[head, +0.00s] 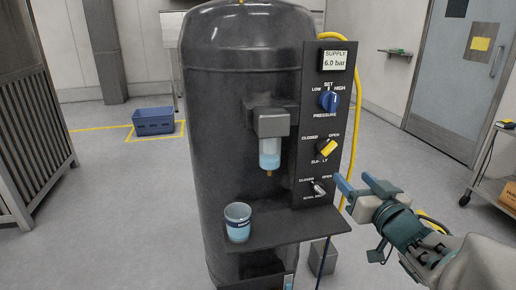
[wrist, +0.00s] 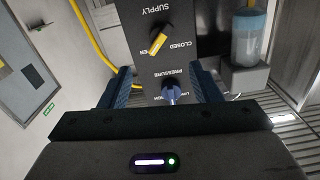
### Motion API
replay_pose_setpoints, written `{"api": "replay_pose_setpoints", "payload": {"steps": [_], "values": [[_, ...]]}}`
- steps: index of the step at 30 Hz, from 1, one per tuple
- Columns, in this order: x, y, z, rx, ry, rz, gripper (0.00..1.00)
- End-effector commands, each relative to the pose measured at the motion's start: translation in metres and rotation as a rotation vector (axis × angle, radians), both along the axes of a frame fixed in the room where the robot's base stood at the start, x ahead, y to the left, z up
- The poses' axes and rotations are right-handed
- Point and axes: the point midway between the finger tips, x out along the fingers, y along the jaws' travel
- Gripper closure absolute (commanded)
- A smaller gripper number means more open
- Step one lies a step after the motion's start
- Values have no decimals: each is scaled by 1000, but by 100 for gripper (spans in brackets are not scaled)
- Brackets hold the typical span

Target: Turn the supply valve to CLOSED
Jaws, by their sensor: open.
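The supply valve is a yellow handle (head: 327,148) on the dark control panel (head: 311,110), between the labels CLOSED at left and OPEN at right. Its handle tilts up to the right, toward OPEN. In the wrist view the yellow handle (wrist: 157,43) shows beyond the fingertips, with the panel turned in the picture. My gripper (head: 357,186) is at the right of the panel, lower than the yellow handle and apart from it. In the wrist view its two fingers (wrist: 162,78) are spread wide with nothing held between them.
Above the supply valve are a blue pressure knob (head: 329,101) and a display (head: 335,60) reading 6.0 bar. Below it is a small grey lever (head: 319,188). A shelf (head: 285,233) holding a cup (head: 238,222) juts out below. A yellow hose (head: 356,110) runs along the panel's right.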

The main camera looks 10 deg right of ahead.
Motion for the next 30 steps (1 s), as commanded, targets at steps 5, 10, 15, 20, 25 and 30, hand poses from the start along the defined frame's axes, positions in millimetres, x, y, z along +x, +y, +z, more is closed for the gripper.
{"api": "replay_pose_setpoints", "payload": {"steps": [5,10,15,20,25,30], "values": [[11,1,4,4,1,5,43],[28,1,5,4,3,2,43],[68,3,-1,0,1,4,43],[101,4,-1,0,0,4,43],[125,5,0,0,-1,2,43],[135,5,1,0,-2,1,43]]}}
